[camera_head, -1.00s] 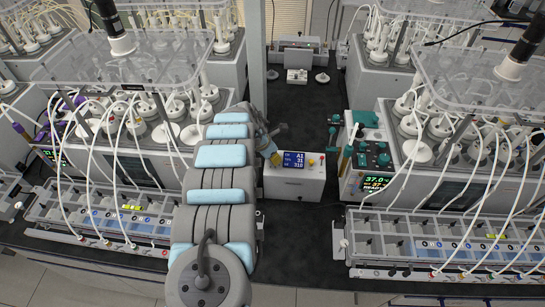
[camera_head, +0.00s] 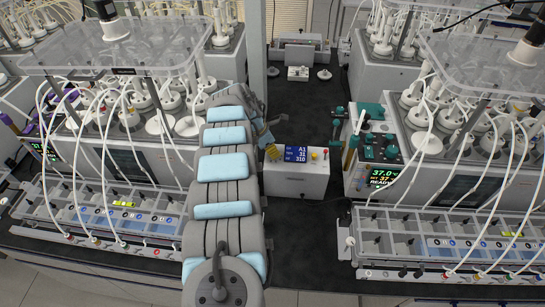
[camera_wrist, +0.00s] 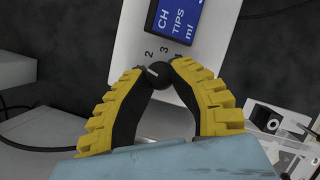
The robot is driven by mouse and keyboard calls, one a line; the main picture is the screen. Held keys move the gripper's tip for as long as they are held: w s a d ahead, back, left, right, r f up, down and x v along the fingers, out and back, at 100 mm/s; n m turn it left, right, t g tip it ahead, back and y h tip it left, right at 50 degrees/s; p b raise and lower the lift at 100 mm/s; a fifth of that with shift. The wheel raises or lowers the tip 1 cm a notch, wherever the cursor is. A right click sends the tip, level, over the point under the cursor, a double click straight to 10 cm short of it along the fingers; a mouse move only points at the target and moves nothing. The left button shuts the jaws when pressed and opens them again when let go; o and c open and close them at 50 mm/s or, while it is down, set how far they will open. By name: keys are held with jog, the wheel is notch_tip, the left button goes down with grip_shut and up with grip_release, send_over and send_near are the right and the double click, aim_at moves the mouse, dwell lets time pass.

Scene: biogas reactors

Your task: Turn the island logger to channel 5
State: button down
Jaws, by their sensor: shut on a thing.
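The island logger is a small white box (camera_head: 297,178) in the middle of the dark bench, with a blue screen (camera_head: 296,153) reading A1 and 310. In the wrist view, part of the screen (camera_wrist: 178,18) shows CH, TIPS and ml. Below it is a round black dial knob (camera_wrist: 160,76) with a white pointer mark facing left, and digits 2, 3 and 4 printed around it. My gripper (camera_wrist: 158,78) has its yellow-backed fingers closed around the knob, hiding part of the dial. In the head view my gripper (camera_head: 272,152) is at the logger's left end.
A reactor unit with a green display (camera_head: 385,175) stands to the right, and another with tubes stands left. Dark bench (camera_head: 300,220) in front of the logger is clear.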

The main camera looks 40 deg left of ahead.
jog(key=shift+w+f+m+b, duration=0.1)
jog(key=shift+f+m+b, duration=0.45)
jog(key=shift+b, duration=3.2)
jog(key=shift+r+m+g+b, duration=0.3)
jog(key=shift+r+b, duration=0.15)
jog(key=shift+b, duration=0.1)
jog(key=c, duration=0.8)
grip_release()
jog(key=shift+r, duration=0.15)
jog(key=v, duration=1.2)
jog(key=shift+a, duration=0.25)
